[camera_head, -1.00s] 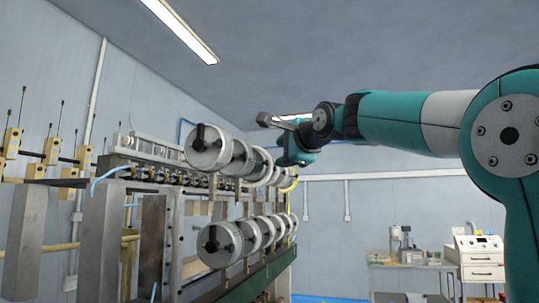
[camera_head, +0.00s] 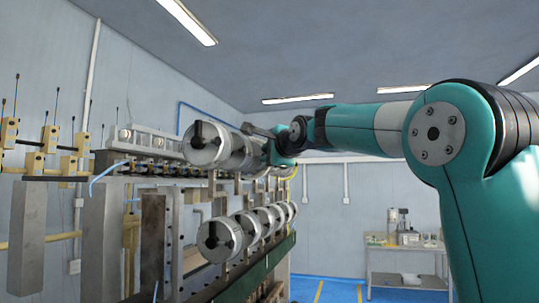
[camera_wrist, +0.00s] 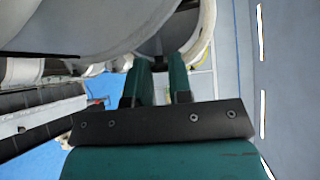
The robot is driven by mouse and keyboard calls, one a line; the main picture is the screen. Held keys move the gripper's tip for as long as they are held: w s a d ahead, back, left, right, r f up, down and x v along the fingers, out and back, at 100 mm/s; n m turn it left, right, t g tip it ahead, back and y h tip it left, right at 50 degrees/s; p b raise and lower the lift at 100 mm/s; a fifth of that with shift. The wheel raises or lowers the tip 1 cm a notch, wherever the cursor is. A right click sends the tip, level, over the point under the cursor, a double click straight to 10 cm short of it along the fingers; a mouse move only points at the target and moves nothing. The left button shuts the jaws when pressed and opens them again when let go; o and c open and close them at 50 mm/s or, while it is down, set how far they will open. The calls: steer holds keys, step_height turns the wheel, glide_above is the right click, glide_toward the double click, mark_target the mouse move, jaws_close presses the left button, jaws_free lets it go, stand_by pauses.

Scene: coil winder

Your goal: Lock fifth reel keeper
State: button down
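The coil winder holds an upper row of grey reels (camera_head: 236,158) and a lower row (camera_head: 248,229). The nearest upper reel (camera_head: 207,153) and nearest lower reel (camera_head: 214,246) show black keepers (camera_head: 198,134) on their faces. Keepers farther along are hidden or too small, and I cannot tell which is fifth. My gripper is at the far end of the upper row, partly hidden by reels in the head view. In the wrist view my gripper (camera_wrist: 160,85) has two teal fingers apart, close under a large rounded reel surface (camera_wrist: 95,30). No held object shows.
The winder's frame (camera_head: 262,272) and yellow guide blocks (camera_head: 50,139) fill the left. The wall stands behind the winder. A bench (camera_head: 405,249) with equipment is at the back right. Blue floor (camera_head: 335,290) is open between winder and bench.

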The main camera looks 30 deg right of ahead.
steer(key=shift+s+d+b, duration=0.45)
steer(key=c, duration=1)
jaws_free()
steer(key=shift+s+d, duration=0.1)
steer(key=shift+s, duration=0.05)
steer(key=shift+c, duration=0.2)
steer(key=s+a+r+b, duration=0.2)
steer(key=s+b, duration=0.4)
steer(key=s, duration=1.1)
steer(key=shift+r, duration=0.2)
